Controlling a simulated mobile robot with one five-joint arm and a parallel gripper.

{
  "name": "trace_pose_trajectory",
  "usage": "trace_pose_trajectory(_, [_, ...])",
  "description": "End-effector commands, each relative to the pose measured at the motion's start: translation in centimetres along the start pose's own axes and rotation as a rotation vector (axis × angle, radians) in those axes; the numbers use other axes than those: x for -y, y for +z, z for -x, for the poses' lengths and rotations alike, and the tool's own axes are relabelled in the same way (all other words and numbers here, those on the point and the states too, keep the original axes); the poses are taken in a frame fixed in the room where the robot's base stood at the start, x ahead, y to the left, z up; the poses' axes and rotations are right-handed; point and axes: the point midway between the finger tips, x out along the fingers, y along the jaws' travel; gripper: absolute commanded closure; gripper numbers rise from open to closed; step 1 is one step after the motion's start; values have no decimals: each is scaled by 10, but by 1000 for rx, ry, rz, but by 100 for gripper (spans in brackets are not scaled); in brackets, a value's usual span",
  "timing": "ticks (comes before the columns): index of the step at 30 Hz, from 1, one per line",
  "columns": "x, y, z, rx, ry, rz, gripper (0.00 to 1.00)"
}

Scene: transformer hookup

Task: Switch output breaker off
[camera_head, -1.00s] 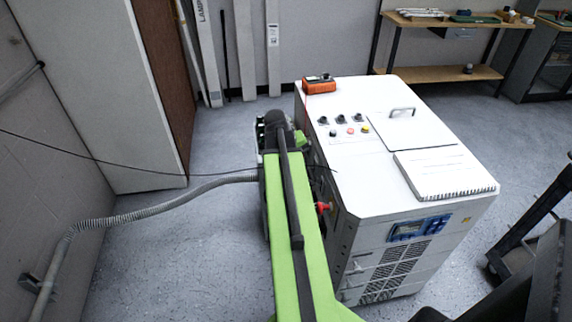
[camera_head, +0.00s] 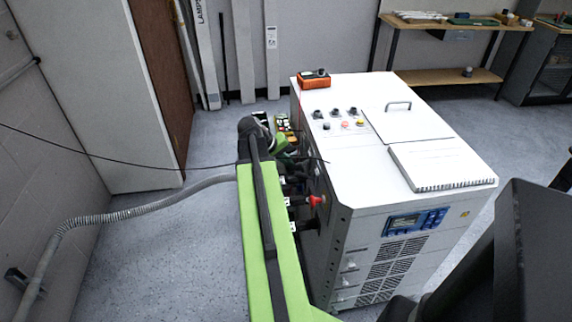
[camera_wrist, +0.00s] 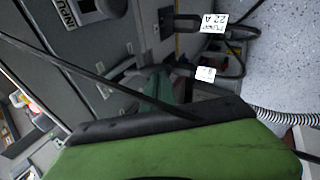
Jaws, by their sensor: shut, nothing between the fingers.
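The white transformer cabinet (camera_head: 400,205) stands right of my arm in the head view. My gripper (camera_head: 287,148) is at its left side face, partly hidden behind my green arm and dark wrist. The fingers are shut and empty. The wrist view shows that side face (camera_wrist: 110,55) tilted, with a cut-off label reading "INPU" (camera_wrist: 66,12) next to a rounded grey fitting (camera_wrist: 97,10). I cannot pick out the output breaker. I cannot tell whether the fingertips touch the panel.
A red knob (camera_head: 316,200) sticks out of the cabinet's left side. Cables with white tags (camera_wrist: 213,22) run close to the panel. A thin black cable crosses the view, and a grey hose (camera_head: 130,211) runs to the left wall. An orange meter (camera_head: 313,80) sits on top.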

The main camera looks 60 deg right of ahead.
Motion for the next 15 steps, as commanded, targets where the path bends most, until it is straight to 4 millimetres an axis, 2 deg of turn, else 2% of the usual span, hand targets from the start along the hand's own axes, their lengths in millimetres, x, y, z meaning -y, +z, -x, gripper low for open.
trace_pose_trajectory(15, [-1,-1,3,0,0,0,100])
